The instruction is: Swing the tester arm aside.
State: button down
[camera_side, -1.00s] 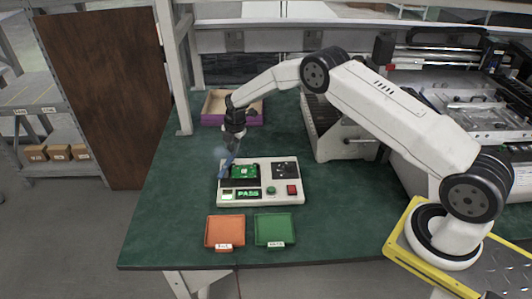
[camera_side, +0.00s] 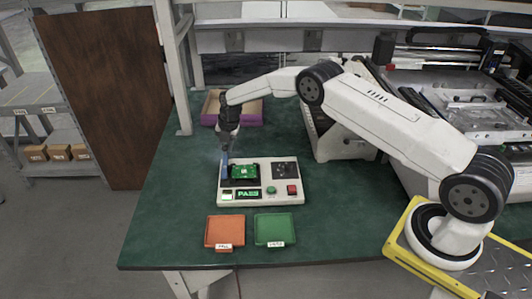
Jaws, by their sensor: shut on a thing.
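The tester (camera_side: 262,194) is a pale box on the green table, with a screen (camera_side: 247,194) reading PASS. A green circuit board (camera_side: 244,171) lies in its dark bay at the left. The tester arm (camera_side: 225,167) appears as a slim blue piece at the left edge of the bay, standing roughly upright. My gripper (camera_side: 226,150) is above the tester's left rear corner, pointing down, shut on the upper end of the blue arm. The fingertips are small and dark, so the exact contact is hard to see.
An orange tray (camera_side: 225,231) and a green tray (camera_side: 274,229) sit in front of the tester, both looking empty. A purple-edged box (camera_side: 240,118) stands behind. Grey posts rise at the table's left rear edge. A grey rack (camera_side: 338,132) stands to the right.

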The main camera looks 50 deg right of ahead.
jog(key=shift+c, duration=2.1)
grip_release()
jog(key=shift+r, duration=0.1)
notch_tip(320, 180, up, 8)
jog(key=s, duration=0.1)
jog(key=shift+d+f, duration=0.25)
jog(key=shift+d, duration=0.15)
jog(key=shift+s, duration=0.1)
jog(key=s+a+r+m, duration=0.1)
jog(key=s+r+m, duration=0.3)
jog(key=s+m, duration=0.35)
jog(key=s+a+r+m, duration=0.2)
jog(key=s+r+m, duration=0.2)
jog(key=s+m, duration=0.3)
jog(key=s+a+m+h, duration=0.1)
jog(key=s+m, duration=0.9)
jog(key=s, duration=1)
jog(key=shift+s+r+t, duration=0.2)
jog(key=shift+s+t, duration=0.1)
jog(key=shift+t, duration=0.1)
